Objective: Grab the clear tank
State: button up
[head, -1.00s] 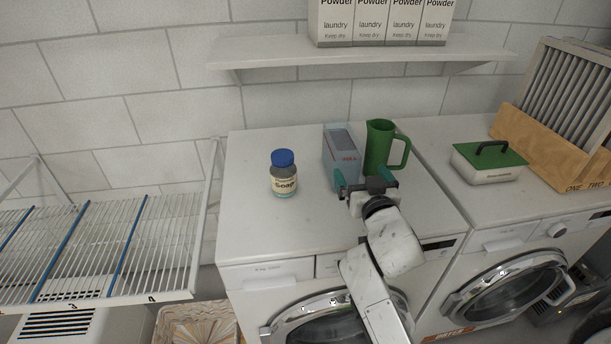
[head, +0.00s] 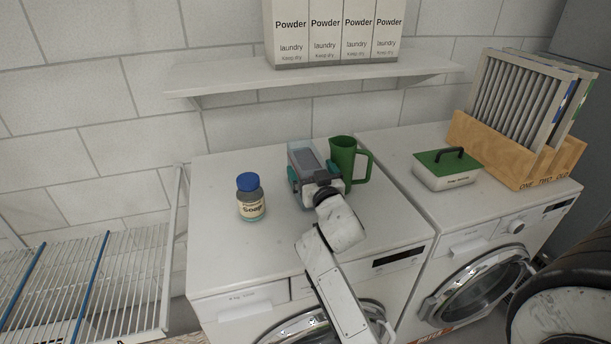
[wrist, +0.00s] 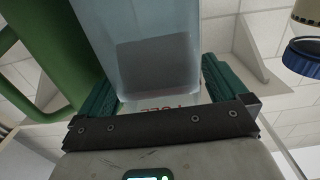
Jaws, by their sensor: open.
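The clear tank (head: 303,154) is a pale see-through box with a dark grey part inside. It stands on the left washing machine, between the soap jar and the green jug. My gripper (head: 312,181) is at the tank's near side, with its jaws open. In the wrist view the tank (wrist: 150,50) stands between the two green fingers of my gripper (wrist: 158,85), one on either side. A gap shows near the right finger; I cannot tell whether the left one touches. The tank's lower front is partly hidden by my gripper in the head view.
The green jug (head: 343,158) stands close to the tank's right; it also shows in the wrist view (wrist: 50,50). The blue-capped soap jar (head: 250,198) stands to the left. A shelf (head: 300,76) with powder boxes (head: 327,35) hangs above. A green-lidded box (head: 447,170) sits on the right machine.

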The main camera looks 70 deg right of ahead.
jog(key=shift+x, duration=1.1)
grip_shut()
jog(key=shift+r, duration=0.25)
